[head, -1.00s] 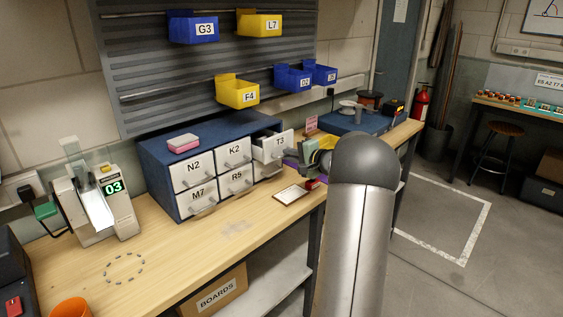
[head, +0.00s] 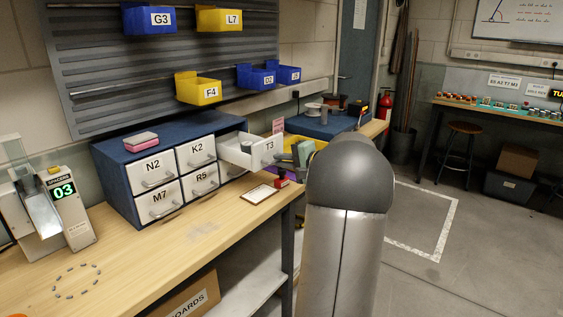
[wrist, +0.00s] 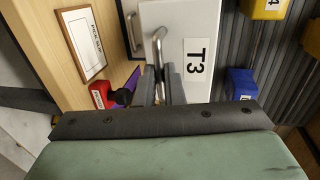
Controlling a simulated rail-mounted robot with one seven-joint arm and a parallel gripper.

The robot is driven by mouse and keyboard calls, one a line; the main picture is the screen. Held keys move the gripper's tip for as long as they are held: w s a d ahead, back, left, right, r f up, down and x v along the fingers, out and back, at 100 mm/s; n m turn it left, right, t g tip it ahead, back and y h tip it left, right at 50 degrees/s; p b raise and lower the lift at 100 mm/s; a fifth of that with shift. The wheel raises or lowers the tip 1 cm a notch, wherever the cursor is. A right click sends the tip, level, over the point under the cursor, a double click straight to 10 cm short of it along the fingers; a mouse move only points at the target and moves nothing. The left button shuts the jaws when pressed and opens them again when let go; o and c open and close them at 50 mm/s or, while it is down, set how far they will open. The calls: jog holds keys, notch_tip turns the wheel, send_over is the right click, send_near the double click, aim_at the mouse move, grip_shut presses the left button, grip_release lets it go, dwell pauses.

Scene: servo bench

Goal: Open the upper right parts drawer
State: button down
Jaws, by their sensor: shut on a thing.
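The upper right parts drawer, labelled T3 (head: 258,151), is pulled well out of the blue cabinet (head: 122,183), and its open inside shows. In the wrist view, the drawer's pale front (wrist: 187,25) faces me with its T3 label turned sideways. Its metal bar handle (wrist: 158,40) lies between my fingers. My gripper (wrist: 160,82) is shut on this handle. In the head view my gripper (head: 286,157) is at the right end of the drawer front, partly hidden by my arm.
Drawers N2 (head: 153,171), K2 (head: 197,153), M7 (head: 159,199) and R5 (head: 202,180) are closed. A framed card (head: 259,193) and a red stamp-like item (head: 282,183) lie on the bench near the open drawer. Yellow and blue bins hang above.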

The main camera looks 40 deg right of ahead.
jog(key=c, duration=1.5)
grip_release()
jog(key=b+v, duration=0.1)
jog(key=v, duration=1.6)
jog(key=shift+s+r, duration=0.1)
jog(key=shift+s, duration=0.1)
jog(key=shift+w, duration=0.1)
